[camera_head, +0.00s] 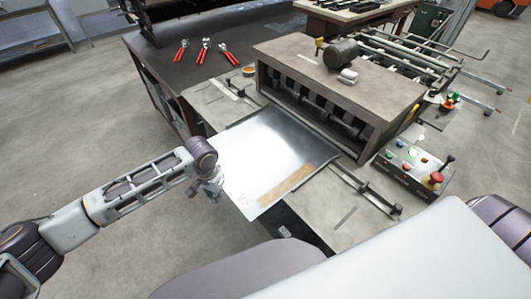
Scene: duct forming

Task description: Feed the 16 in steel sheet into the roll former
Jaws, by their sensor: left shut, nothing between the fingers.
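The steel sheet (255,158) lies flat on the infeed table of the roll former (335,85). Its far edge is at the machine's front opening, and I cannot tell whether it is between the rolls. A brown strip (287,185) shows near its right side. My left gripper (216,196) is shut and empty, at the sheet's near left edge. I cannot tell whether it touches the sheet. My right gripper is not in view.
A control box (411,168) with coloured buttons stands right of the machine. A guide bar (365,187) lies right of the sheet. Several red-handled tools (204,50) lie on the dark table (160,62) behind. Open floor (80,130) is at the left.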

